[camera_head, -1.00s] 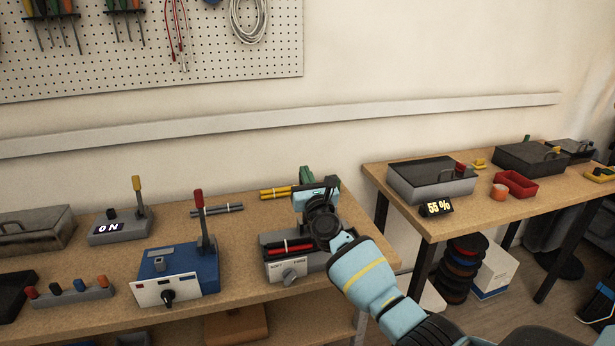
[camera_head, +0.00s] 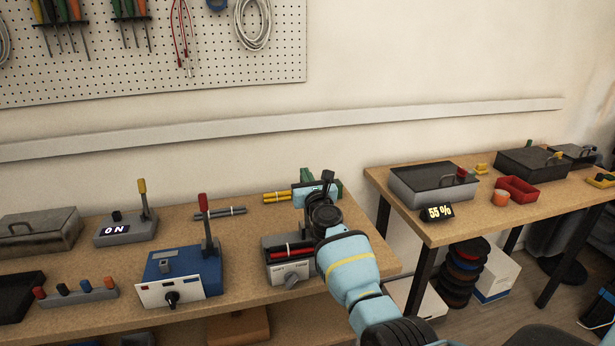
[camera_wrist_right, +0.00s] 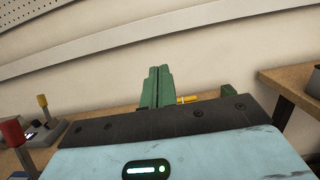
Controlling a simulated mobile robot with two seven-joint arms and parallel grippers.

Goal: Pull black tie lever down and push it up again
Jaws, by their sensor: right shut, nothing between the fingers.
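A black upright part (camera_head: 327,178), apparently the black lever's top, shows above my right wrist. Its lower part is hidden by my arm. My right gripper (camera_head: 307,174) is just behind it, partly hidden; I cannot tell whether they touch. In the right wrist view its green fingers (camera_wrist_right: 157,85) are together and empty, with the wall and bench edge beyond. The lever does not show there. My left gripper is not in view.
A blue box with a red-tipped lever (camera_head: 203,203) and a grey box with a yellow-tipped lever (camera_head: 142,187) stand to the left. Yellow (camera_head: 277,197) and grey cable bundles lie behind. A second table (camera_head: 440,228) is at right, across a gap.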

